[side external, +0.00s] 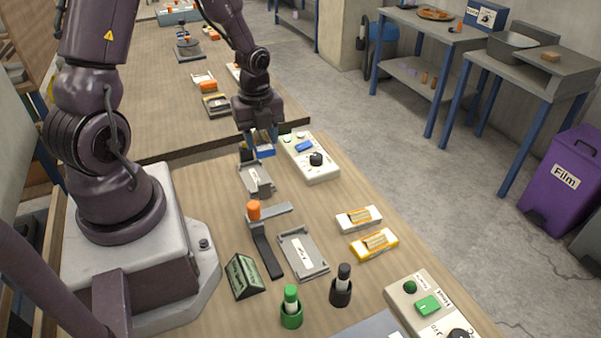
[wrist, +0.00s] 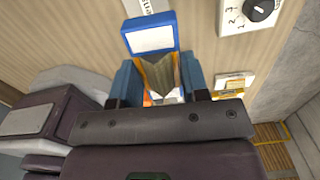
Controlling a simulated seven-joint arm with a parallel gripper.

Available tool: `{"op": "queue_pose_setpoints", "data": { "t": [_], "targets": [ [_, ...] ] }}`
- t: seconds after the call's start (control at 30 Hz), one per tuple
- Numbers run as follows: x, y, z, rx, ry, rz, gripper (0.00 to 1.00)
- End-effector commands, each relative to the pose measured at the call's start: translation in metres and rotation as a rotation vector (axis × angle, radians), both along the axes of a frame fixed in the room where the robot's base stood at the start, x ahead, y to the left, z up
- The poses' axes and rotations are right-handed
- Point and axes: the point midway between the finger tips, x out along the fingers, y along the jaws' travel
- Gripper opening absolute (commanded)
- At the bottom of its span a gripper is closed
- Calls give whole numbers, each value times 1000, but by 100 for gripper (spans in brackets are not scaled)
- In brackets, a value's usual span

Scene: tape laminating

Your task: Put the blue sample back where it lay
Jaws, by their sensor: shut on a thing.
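My gripper (side external: 262,140) is at the far end of the near bench, close to a control box. It is shut on the blue sample (side external: 265,152), which hangs just below the fingers. In the wrist view the blue sample (wrist: 151,38) shows a white face in a blue rim, at the fingertips of my gripper (wrist: 160,72). A tan folded piece with orange edges shows between the fingers; I cannot tell whether it belongs to the sample. A grey labelled tray (side external: 256,180) lies below and near the sample. The spot where the sample lay is not marked.
The control box (side external: 316,160) with a black knob is close right of the gripper. Nearer are an orange-knobbed grey bracket (side external: 266,240), a second grey tray (side external: 303,254), two strip boxes (side external: 373,244), a green sign (side external: 243,276) and green (side external: 291,309) and black (side external: 341,287) stampers.

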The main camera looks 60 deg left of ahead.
Motion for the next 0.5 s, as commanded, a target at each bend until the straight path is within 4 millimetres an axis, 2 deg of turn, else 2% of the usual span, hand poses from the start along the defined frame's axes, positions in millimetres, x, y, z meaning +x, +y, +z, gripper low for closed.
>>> {"op": "queue_pose_setpoints", "data": {
  "t": [0.03, 0.13, 0.3, 0.4, 0.5],
  "targets": [
    [8, -18, 5, 3, -7, -59, 14],
    [15, -57, 13, 4, -13, -129, 14],
    [11, -112, 22, 0, -11, -126, 14],
    [4, -127, 23, -3, -3, -65, 14],
    [-2, -129, 22, -6, 8, 12, 14]
  ]
}}
